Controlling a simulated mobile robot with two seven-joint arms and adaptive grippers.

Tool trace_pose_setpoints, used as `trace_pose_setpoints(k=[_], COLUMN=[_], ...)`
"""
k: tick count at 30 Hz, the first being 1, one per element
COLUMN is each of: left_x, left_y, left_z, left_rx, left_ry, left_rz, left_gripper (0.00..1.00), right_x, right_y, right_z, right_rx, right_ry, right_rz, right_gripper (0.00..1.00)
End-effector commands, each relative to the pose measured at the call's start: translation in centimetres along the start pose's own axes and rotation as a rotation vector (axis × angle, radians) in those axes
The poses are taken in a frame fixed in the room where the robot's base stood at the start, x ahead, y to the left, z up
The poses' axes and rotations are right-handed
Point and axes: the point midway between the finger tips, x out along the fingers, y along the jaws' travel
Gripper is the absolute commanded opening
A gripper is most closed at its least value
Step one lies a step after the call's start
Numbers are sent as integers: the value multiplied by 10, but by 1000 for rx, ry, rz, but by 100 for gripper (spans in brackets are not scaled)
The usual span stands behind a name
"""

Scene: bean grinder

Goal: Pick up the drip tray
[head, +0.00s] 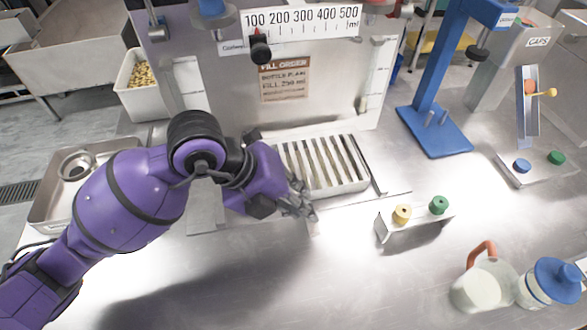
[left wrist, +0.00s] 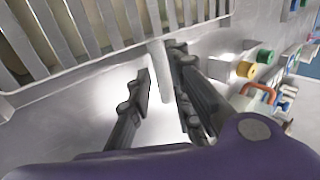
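The drip tray (head: 369,183) is a shallow metal tray with a slatted grille, lying on the steel counter below the filling machine. Its slats fill the top left of the left wrist view, above its pale front wall (left wrist: 60,82). A pale narrow tab or handle (left wrist: 160,72) sticks out from its front. My left gripper (head: 303,200) is at the tray's front edge. In the left wrist view, its fingers (left wrist: 160,80) are apart on either side of the tab, the right finger closer to it; contact cannot be told. My right gripper is not in view.
A small metal stand (head: 415,226) with yellow and green knobs sits to the right. A jug with an orange handle (head: 484,290) and a blue-lidded jar (head: 550,285) stand at front right. A blue press (head: 433,130) stands behind. The front counter is clear.

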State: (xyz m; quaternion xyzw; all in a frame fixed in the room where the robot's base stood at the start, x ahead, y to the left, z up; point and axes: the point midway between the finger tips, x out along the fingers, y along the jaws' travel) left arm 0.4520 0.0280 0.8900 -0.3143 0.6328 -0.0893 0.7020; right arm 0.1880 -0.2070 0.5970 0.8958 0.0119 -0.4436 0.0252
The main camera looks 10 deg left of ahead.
Motion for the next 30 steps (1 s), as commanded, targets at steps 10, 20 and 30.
trace_pose_setpoints(k=[10, 20, 30], left_x=[38, 38, 37], left_y=[-1, -1, -2], left_z=[-2, -2, -2], left_rx=[-1, 0, 1], left_ry=[1, 1, -1], left_rz=[-1, -1, -3], left_gripper=[19, 1, 0], right_x=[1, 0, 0], right_y=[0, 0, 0], right_z=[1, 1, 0], right_rx=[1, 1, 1], right_ry=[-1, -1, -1], right_rz=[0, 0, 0], right_gripper=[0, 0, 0])
